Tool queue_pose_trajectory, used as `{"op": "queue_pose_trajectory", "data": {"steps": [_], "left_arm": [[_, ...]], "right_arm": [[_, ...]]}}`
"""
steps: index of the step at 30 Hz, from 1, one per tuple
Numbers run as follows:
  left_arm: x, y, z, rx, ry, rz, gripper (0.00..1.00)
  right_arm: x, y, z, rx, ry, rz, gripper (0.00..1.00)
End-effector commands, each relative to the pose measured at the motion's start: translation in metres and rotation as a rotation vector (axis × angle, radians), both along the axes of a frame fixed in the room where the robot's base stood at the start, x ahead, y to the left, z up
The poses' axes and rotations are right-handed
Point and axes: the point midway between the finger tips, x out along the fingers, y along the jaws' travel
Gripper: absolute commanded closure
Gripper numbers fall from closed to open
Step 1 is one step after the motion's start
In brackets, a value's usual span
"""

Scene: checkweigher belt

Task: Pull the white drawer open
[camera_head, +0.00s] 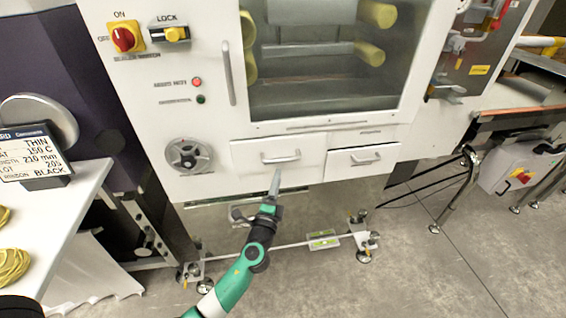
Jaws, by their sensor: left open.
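Two white drawers sit side by side low on the white machine's front, each with a metal bar handle. The left white drawer (248,149) looks shut and its handle (281,157) is bare. The right white drawer (345,167) also has a handle (366,160) and its front looks tilted in the picture. My left gripper (275,176) is just below the left drawer's handle, pointing up at it. It is open and holds nothing; I cannot tell whether it touches the handle. My right gripper is not in view.
A windowed door (325,60) with a long handle (228,73) is above the drawers. A round dial (188,155) is left of them. A white table (75,205) with yellow coils stands at left. The floor in front is mostly clear.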

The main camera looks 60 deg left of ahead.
Motion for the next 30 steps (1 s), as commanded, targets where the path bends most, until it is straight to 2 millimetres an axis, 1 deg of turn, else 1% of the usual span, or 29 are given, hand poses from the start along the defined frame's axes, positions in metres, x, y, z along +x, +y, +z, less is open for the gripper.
{"op": "queue_pose_trajectory", "data": {"steps": [1,3,9,12,15,22,26,27,29,30], "left_arm": [[0.007,0.01,0.001,0.002,-0.003,0.004,0.5],[0.018,0.022,0.004,0.001,-0.004,0.002,0.5],[0.043,0.052,0.009,0.001,-0.002,0.002,0.5],[0.05,0.06,0.012,0.0,-0.002,0.001,0.5],[0.054,0.064,0.013,-0.001,-0.001,0.0,0.5],[0.054,0.064,0.014,-0.001,-0.001,0.0,0.5],[0.054,0.064,0.014,-0.001,-0.001,0.0,0.74],[0.054,0.064,0.014,-0.001,-0.001,0.0,0.81],[0.054,0.064,0.014,-0.001,-0.001,0.0,0.92],[0.054,0.064,0.014,-0.001,-0.001,0.0,0.99]], "right_arm": [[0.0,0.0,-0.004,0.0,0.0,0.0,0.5],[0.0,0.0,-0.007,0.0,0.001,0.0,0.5],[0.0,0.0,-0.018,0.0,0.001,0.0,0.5],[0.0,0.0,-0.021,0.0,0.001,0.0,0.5],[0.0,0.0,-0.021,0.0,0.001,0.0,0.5],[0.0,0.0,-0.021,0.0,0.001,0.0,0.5],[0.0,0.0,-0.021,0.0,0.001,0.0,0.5],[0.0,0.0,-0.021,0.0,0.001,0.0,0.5],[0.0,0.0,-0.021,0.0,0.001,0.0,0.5],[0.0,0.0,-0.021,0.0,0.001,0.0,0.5]]}}
